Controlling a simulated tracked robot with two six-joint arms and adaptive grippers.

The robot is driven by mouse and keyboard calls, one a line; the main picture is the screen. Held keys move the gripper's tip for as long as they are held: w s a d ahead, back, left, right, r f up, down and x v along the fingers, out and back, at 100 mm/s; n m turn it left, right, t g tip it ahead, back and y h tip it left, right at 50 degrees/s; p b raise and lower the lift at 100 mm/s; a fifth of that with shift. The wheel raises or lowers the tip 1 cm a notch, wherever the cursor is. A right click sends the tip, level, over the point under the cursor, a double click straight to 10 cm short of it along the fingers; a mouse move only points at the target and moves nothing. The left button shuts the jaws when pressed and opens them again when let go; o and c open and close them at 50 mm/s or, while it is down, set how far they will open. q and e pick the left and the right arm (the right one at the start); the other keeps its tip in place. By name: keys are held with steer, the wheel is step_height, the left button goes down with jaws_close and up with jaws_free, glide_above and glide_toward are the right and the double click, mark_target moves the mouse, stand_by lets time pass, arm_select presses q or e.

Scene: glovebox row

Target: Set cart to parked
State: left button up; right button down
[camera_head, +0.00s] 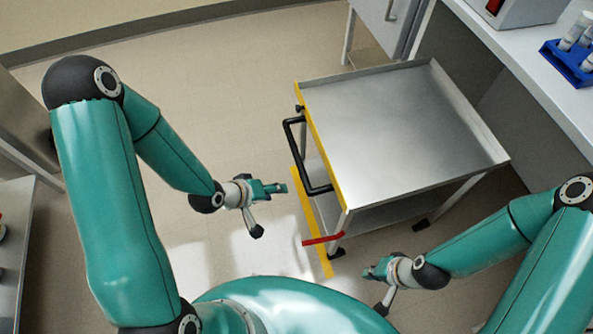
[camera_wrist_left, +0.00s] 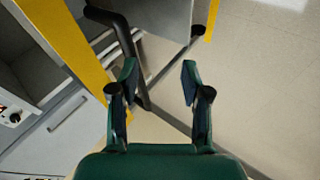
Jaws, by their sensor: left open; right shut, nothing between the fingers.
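The cart (camera_head: 400,125) is a steel cart with a yellow strip along its left edge and a black handle (camera_head: 291,155) on that side. A red bar (camera_head: 322,239), perhaps a pedal, sticks out low by its near left leg. My left gripper (camera_head: 270,210) is open and empty, to the left of the handle and apart from it in the head view. In the left wrist view the handle (camera_wrist_left: 124,38) passes beyond the left finger of my open gripper (camera_wrist_left: 160,72). My right gripper (camera_head: 374,290) is shut and empty, in front of the cart's near side.
A yellow floor line (camera_head: 312,222) runs under the cart's left side. A bench (camera_head: 520,62) with a blue tube rack (camera_head: 570,62) is at the right, and a grey cabinet (camera_head: 385,22) stands behind the cart. The floor left of the cart is clear.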

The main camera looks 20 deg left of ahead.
mark_target(297, 158)
arm_select(q)
steer(key=w+a+f+n+t+h+b, duration=0.2)
steer(key=a+n+t+h+b, duration=0.35)
steer(key=b, duration=1.45)
steer(key=shift+m+t+y, duration=0.55)
steer(key=shift+t+y, duration=0.1)
steer(key=b+x, duration=0.2)
steer(key=x, duration=0.5)
steer(key=b+x, duration=0.3)
steer(key=x, duration=0.5)
steer(key=shift+w+a, duration=0.15)
steer(key=shift+w, duration=0.1)
arm_select(e)
step_height(297, 158, down, 28)
steer(key=shift+s, duration=0.1)
arm_select(q)
steer(key=shift+f, duration=0.1)
jaws_close()
steer(key=shift+a, duration=0.15)
arm_select(e)
steer(key=shift+s, duration=0.1)
